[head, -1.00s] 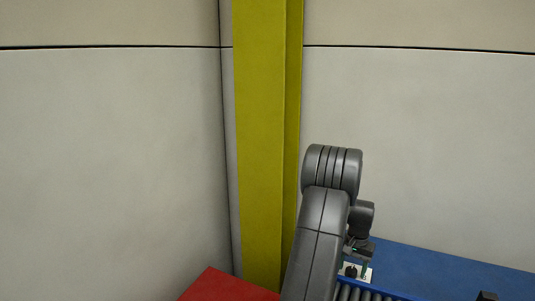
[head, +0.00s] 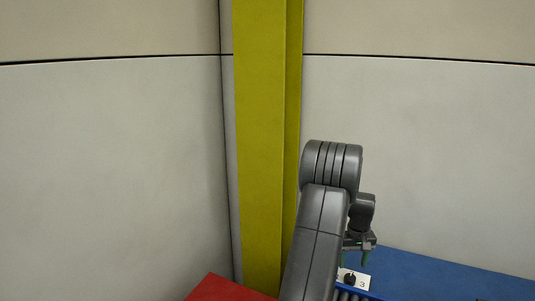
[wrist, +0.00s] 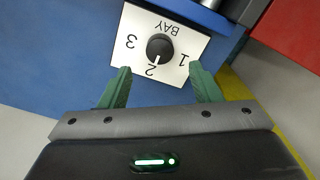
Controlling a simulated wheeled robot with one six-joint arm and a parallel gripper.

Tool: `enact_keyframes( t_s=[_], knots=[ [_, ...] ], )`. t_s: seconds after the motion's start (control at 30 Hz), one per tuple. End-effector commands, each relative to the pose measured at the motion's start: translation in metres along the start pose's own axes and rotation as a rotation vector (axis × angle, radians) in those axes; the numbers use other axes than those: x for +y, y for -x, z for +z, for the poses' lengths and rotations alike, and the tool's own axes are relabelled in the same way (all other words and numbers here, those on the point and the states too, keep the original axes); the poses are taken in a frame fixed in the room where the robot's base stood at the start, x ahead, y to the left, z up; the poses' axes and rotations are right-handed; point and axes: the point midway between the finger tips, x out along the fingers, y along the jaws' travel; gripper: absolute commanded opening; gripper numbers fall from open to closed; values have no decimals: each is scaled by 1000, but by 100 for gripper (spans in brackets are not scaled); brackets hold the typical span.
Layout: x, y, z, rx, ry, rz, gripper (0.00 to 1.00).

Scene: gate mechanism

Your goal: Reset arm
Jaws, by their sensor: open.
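My gripper (wrist: 160,88) is open in the wrist view, with its two green fingers apart and nothing between them. Beyond the fingertips is a white panel marked BAY with 1, 2 and 3, and a black knob (wrist: 160,47) in its middle. The knob's white mark points at 2. In the head view my gripper (head: 360,257) hangs fingers down above the same panel (head: 361,281), which is cut off by my arm. The gap between fingertips and knob is hard to judge.
The panel sits on a blue surface (head: 440,273) beside a roller conveyor (head: 349,295). A red surface (head: 230,289) is at lower left. A yellow post (head: 260,140) stands in the corner between pale walls (head: 110,160).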

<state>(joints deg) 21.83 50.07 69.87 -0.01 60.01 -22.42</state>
Motion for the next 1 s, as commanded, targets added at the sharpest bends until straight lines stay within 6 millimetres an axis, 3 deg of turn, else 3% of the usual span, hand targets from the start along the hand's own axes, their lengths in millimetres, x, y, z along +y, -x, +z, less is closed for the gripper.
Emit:
enact_keyframes(
  t_s=[0.13,0.33,1.0],
  knots=[
    [0,26,0,3,-1,1,57],
    [0,47,0,1,-2,0,57],
    [-8,64,-1,18,-11,7,57]
  ],
)
